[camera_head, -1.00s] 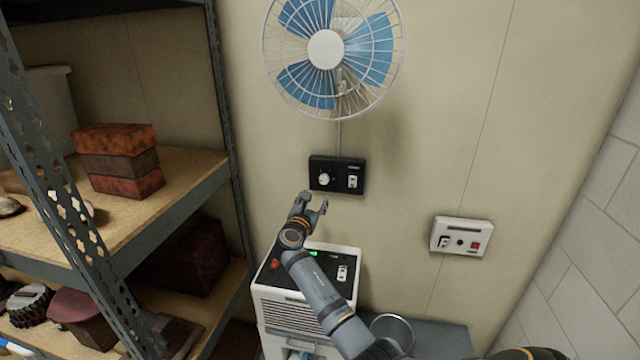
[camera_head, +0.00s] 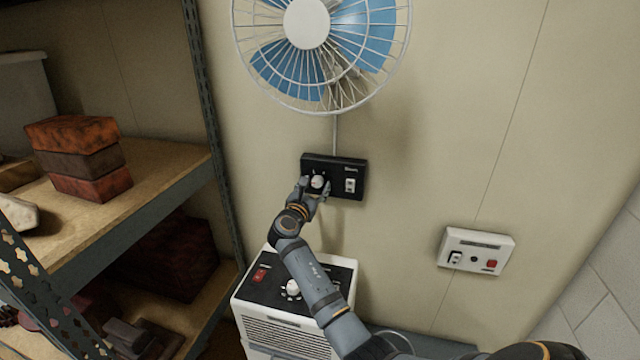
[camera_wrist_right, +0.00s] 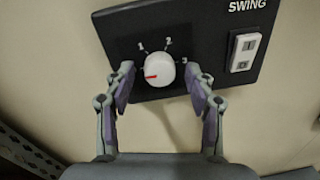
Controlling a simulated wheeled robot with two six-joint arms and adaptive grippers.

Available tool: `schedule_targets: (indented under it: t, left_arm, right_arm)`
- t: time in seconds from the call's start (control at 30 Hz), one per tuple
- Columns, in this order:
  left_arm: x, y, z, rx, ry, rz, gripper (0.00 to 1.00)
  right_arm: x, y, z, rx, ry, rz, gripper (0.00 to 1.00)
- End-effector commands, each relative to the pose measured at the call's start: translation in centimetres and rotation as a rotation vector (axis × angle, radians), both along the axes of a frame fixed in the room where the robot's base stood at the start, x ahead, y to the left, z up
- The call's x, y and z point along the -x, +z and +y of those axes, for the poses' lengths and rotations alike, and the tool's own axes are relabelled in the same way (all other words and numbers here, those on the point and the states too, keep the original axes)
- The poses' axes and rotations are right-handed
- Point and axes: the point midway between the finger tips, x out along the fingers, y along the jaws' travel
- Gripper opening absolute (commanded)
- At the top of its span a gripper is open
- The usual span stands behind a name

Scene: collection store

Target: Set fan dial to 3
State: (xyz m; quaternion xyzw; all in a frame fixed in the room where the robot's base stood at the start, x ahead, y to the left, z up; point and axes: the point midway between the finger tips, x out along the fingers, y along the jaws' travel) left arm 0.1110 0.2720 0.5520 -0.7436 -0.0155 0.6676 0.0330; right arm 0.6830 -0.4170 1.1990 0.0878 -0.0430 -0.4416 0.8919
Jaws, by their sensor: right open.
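The fan dial (camera_head: 317,182) is a white round knob on a black wall panel (camera_head: 351,164) below the blue-bladed fan (camera_head: 306,22). In the right wrist view the dial (camera_wrist_right: 160,70) has a red mark pointing left and slightly down, away from the numerals 1, 2 and 3. The left finger may hide a further marking there. My right gripper (camera_head: 315,187) is open at the panel. Its fingers stand on either side of the dial in the right wrist view (camera_wrist_right: 159,74), with gaps between them and the knob. My left gripper is not in view.
A white swing switch (camera_wrist_right: 244,52) sits right of the dial on the same panel. A white unit with a black top (camera_head: 258,290) stands below my right arm. Another wall box (camera_head: 476,251) is at right. A metal shelf (camera_head: 190,160) with brick-like blocks (camera_head: 78,158) stands left.

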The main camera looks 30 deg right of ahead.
Motion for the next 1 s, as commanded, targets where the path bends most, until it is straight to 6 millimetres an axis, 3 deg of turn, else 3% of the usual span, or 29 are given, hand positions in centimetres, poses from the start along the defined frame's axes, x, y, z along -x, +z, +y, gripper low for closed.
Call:
schedule_targets:
  t: [0.27, 0.63, 1.0]
  left_arm:
    - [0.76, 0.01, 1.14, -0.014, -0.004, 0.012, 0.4]
    - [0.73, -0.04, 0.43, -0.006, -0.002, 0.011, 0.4]
    - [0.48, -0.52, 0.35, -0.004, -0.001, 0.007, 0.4]
  right_arm:
    - [0.0, 0.01, 0.03, 0.0, 0.0, 0.0, 0.52]
    - [0.0, 0.0, 0.01, 0.0, 0.0, 0.0, 0.02]
    - [-0.01, -0.1, 0.01, -0.041, 0.0, -0.049, 0.01]
